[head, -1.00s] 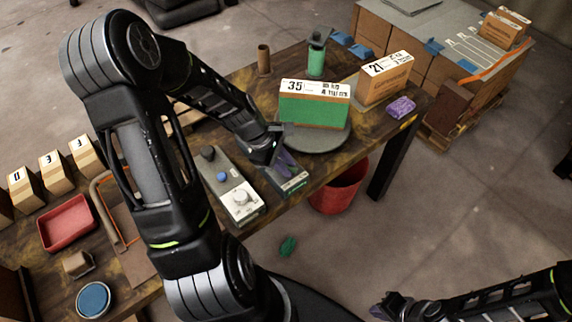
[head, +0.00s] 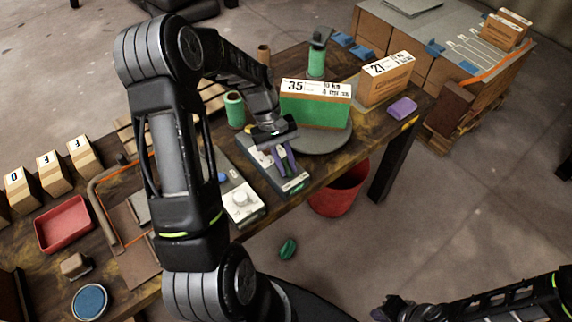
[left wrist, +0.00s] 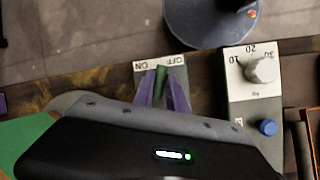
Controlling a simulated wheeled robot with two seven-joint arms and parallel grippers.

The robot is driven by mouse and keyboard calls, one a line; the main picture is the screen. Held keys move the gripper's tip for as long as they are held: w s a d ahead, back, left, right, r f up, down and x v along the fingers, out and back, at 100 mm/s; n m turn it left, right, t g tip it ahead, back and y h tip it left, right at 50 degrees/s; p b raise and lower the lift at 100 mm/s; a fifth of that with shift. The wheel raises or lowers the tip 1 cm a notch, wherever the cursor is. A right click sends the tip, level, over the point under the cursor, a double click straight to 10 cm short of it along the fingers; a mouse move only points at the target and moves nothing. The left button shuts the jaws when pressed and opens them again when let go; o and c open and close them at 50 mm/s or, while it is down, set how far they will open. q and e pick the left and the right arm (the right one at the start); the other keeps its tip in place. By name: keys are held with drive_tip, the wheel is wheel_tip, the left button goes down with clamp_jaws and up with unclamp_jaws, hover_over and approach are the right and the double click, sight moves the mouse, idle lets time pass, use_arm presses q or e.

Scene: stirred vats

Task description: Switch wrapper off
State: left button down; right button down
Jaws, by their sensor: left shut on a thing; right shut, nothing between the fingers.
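The switch box (head: 291,187) is a grey panel near the table's front edge. In the left wrist view its face (left wrist: 142,66) carries ON and OFF, upside down. A green lever (left wrist: 160,78) stands up beside the OFF lettering. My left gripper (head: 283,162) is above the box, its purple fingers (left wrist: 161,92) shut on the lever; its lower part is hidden. Behind it, the wrapper's grey turntable (head: 318,141) bears a carton (head: 315,108) marked 35 with green film around it. My right gripper (head: 385,308) is shut and empty at the bottom right, away from the table.
A panel with a white dial (head: 240,202) and a blue button stands just left of the switch box. A green roll (head: 235,108) stands behind my left gripper. A carton marked 21 (head: 387,80) and a purple block (head: 402,108) are to the right. A red bin (head: 335,200) is below.

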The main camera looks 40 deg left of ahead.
use_arm(q)
drive_tip(key=m+g, duration=0.1)
drive_tip(key=m, duration=0.1)
drive_tip(key=m+g, duration=0.1)
drive_tip(key=m, duration=0.2)
drive_tip(key=shift+w+y+b, duration=0.2)
drive_tip(key=shift+y+b, duration=0.2)
drive_tip(key=c, duration=1.4)
unclamp_jaws()
drive_tip(key=shift+o, duration=0.2)
drive_tip(key=b+v, duration=0.1)
drive_tip(key=v, duration=0.6)
drive_tip(key=shift+r, duration=0.4)
drive_tip(key=shift+f, duration=0.1)
